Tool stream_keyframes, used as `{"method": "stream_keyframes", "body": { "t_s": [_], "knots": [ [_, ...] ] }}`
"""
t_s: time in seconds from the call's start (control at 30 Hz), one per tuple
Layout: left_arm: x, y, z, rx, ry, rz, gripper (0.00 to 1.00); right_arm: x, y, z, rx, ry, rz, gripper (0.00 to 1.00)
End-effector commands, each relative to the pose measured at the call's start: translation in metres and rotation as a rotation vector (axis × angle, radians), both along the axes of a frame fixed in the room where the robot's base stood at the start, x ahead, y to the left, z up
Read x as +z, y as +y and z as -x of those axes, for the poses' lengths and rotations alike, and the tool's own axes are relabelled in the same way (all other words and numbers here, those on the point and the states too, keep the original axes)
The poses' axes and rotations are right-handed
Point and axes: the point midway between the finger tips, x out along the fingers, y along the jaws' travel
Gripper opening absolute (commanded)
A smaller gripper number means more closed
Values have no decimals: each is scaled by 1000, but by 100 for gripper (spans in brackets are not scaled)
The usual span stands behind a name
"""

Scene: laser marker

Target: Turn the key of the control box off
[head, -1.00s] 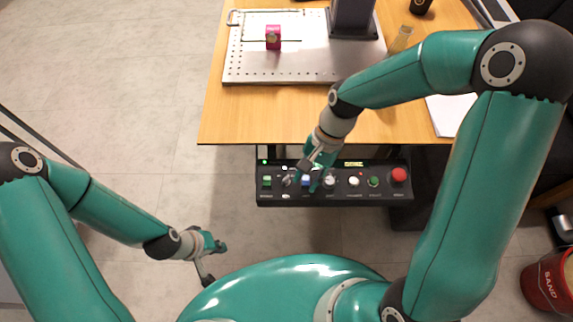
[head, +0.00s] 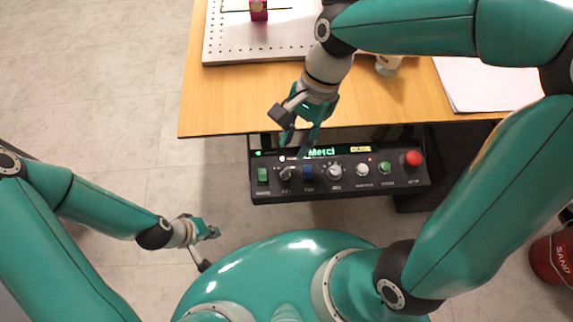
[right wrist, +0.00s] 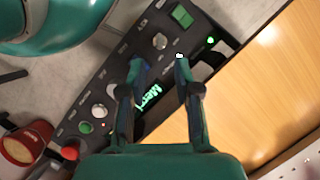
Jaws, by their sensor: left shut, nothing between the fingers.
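The black control box (head: 405,183) hangs under the front edge of the table. Its key switch (head: 286,174) is a silver knob between the green rocker and the blue button; it also shows in the right wrist view (right wrist: 160,41). A lit green "Merci" display (head: 320,153) is on the panel. My right gripper (head: 295,144) is open and empty, over the panel's rear edge, apart from the key. In the right wrist view its two fingertips (right wrist: 160,66) stand apart, just short of the key. My left gripper (head: 213,231) is shut and empty, low at the left.
The panel also carries a red stop button (head: 412,159), a green button (head: 384,168), a white button (head: 362,170) and a selector knob (head: 335,172). The wooden table (head: 225,100) holds a perforated plate (head: 225,45). The floor left of the box is free.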

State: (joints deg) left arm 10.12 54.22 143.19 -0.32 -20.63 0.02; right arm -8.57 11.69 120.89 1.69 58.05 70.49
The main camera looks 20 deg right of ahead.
Motion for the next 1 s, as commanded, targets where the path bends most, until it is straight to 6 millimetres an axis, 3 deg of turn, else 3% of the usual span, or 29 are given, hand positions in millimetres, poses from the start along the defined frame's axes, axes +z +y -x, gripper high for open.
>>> {"method": "stream_keyframes", "body": {
  "t_s": [0.03, 0.2, 0.4, 0.83, 1.0],
  "knots": [
    [-6, 0, 0, 0, 0, 0, 0, -14, 4, 3, 2, 5, 0, 32],
    [-14, 0, 0, 0, 0, 0, 0, -45, 15, 10, 2, 4, 0, 32],
    [-19, 0, 0, 0, 0, 0, 0, -67, 23, 14, 2, 2, 0, 32],
    [-20, 0, 0, 0, 0, 0, 0, -73, 26, 15, -2, -1, -1, 32],
    [-20, 0, 0, 0, 0, 0, 0, -73, 26, 15, -2, -1, -1, 4]
  ]
}}
